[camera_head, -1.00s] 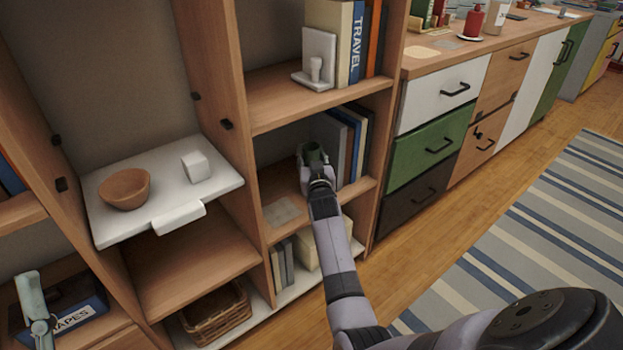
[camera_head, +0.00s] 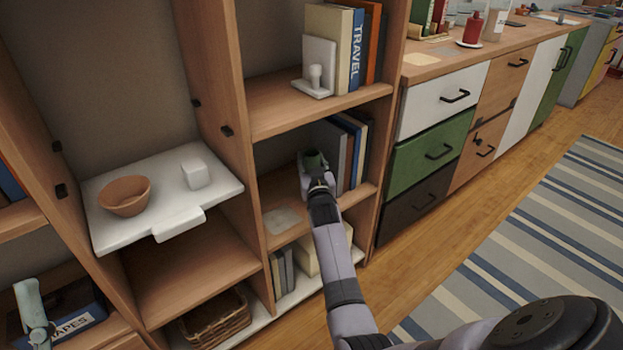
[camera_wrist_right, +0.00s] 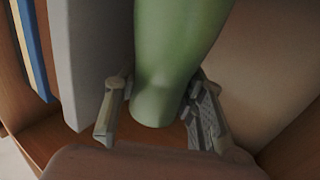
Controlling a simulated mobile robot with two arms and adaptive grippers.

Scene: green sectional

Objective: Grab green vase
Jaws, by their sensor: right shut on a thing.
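The green vase (camera_wrist_right: 178,55) fills the upper middle of the right wrist view, with its rounded lower end between the two fingers of my right gripper (camera_wrist_right: 160,108). The gripper is shut on it, one finger on each side. In the head view the vase (camera_head: 314,158) shows small and dark green at my right gripper (camera_head: 317,172), inside the middle shelf compartment, left of a row of books. The gripper partly hides it there, and I cannot tell whether it touches the shelf. My left gripper is not in view.
Upright books (camera_head: 345,150) stand close right of the gripper. The shelf board above (camera_head: 290,108) and side panel (camera_head: 240,170) enclose the compartment. A white shelf (camera_head: 165,165) at left holds a brown bowl (camera_head: 124,196) and a white cube (camera_head: 195,173).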

